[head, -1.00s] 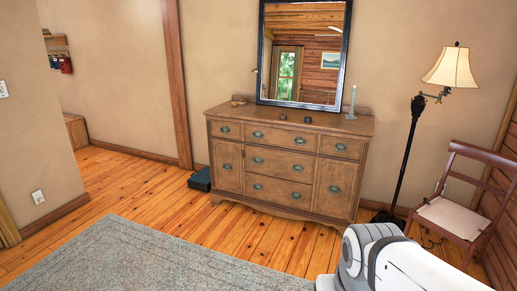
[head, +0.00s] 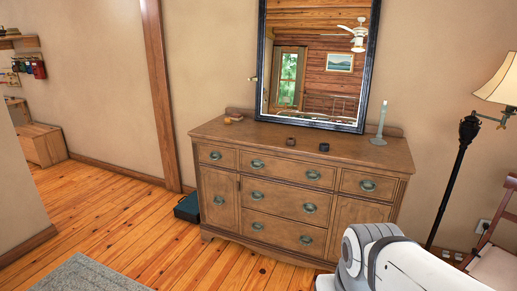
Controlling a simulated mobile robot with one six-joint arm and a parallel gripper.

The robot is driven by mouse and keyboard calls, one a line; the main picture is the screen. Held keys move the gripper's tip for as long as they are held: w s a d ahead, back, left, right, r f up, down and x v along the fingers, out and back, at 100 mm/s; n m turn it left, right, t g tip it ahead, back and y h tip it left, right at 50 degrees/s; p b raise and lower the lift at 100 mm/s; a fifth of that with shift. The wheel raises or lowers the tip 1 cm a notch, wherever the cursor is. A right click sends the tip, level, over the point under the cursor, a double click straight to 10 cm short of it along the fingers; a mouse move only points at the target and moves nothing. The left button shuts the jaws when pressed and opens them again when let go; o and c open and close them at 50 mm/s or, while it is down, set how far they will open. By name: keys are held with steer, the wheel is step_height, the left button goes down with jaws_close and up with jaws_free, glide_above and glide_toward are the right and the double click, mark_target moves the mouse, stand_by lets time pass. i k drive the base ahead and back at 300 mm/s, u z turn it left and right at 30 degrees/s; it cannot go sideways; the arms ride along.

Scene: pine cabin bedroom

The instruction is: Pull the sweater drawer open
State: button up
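A wooden dresser (head: 225,184) stands against the wall in the head view, with several drawers and side doors carrying green-grey metal pulls. Its wide middle column has a top drawer (head: 285,168), a middle drawer (head: 280,198) and a bottom drawer (head: 282,228). All the drawers look shut. Nothing visible marks which one is the sweater drawer. My white arm (head: 400,265) shows at the lower right and covers part of the dresser's right front. My gripper is not in view.
A mirror (head: 317,70), a candle holder (head: 379,135) and small items stand on the dresser top. A dark green box (head: 187,207) is on the floor at its left. A floor lamp (head: 455,185) and a chair (head: 495,260) are at the right. Wooden floor (head: 110,220) is clear at left.

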mark_target(309, 206)
steer(key=i, duration=1)
steer(key=u, duration=1.5)
steer(key=i, duration=2.05)
steer(key=z, duration=2.25)
